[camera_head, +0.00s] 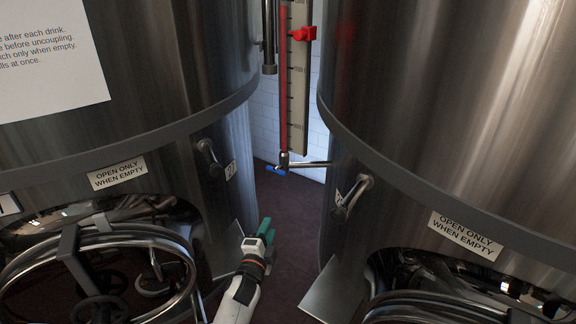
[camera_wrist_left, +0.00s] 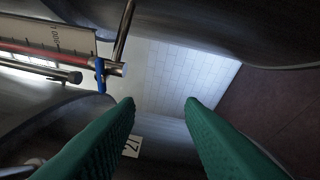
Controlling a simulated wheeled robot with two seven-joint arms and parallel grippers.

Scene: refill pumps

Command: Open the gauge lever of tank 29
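A gauge (camera_head: 293,90) with a red column and a red marker (camera_head: 303,34) stands between two steel tanks. At its foot is a small blue lever (camera_head: 275,169), beside a pipe (camera_head: 312,164) running to the right tank (camera_head: 450,110). The blue lever also shows in the left wrist view (camera_wrist_left: 100,76), left of and beyond the fingers. My left gripper (camera_head: 265,231) is below the lever and apart from it. In the wrist view its green fingers (camera_wrist_left: 160,103) are spread with nothing between them. No number 29 is readable. My right gripper is out of view.
The right tank has a tap handle (camera_head: 351,196). Sloping metal plates (camera_head: 335,292) flank the narrow gap, with dark floor (camera_head: 290,215) between.

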